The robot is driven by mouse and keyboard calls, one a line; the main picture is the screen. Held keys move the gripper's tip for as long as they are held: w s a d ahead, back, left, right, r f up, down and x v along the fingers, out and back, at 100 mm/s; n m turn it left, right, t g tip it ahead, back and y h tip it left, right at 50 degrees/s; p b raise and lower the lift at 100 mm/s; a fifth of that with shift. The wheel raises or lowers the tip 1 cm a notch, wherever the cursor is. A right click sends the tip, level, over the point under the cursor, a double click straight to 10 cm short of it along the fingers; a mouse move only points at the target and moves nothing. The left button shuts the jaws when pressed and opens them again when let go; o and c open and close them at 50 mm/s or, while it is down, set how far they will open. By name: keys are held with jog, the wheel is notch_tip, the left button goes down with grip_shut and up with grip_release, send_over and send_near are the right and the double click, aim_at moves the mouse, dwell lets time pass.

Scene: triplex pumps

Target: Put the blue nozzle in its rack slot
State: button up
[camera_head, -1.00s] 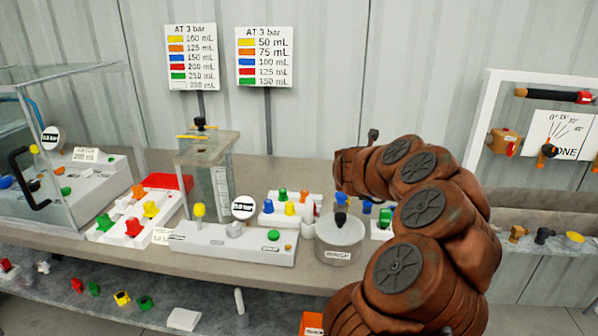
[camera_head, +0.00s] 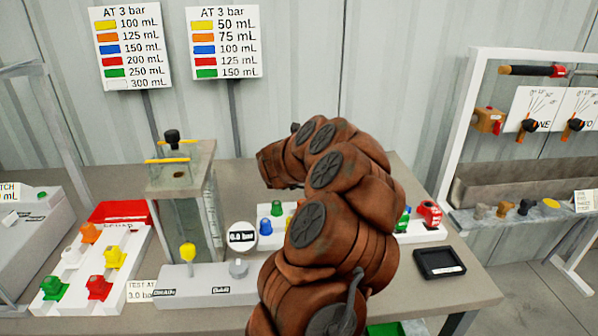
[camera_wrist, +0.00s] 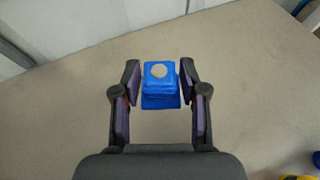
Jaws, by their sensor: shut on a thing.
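A blue nozzle (camera_wrist: 161,88) sits between the two fingers of my gripper (camera_wrist: 160,80) in the wrist view. The gripper is shut on it, over a bare beige surface. In the head view my brown arm hides the gripper and this nozzle. A white rack (camera_head: 78,276) at the lower left holds orange (camera_head: 90,232), white (camera_head: 70,255), yellow (camera_head: 114,257), green (camera_head: 54,288) and red (camera_head: 98,287) nozzles. Its far right corner shows no nozzle. Another blue nozzle (camera_head: 266,225) stands in a second rack, partly hidden behind my arm.
A clear tank (camera_head: 182,205) and a grey pump base (camera_head: 205,277) stand right of the left rack. A black tray (camera_head: 438,263) lies near the table's right end. The back table strip looks fairly clear.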

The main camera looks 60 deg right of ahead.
jog(key=shift+s+f, duration=0.1)
jog(key=shift+f, duration=2.2)
jog(key=shift+f, duration=0.15)
jog(key=o, duration=1.1)
jog(key=shift+o, duration=0.2)
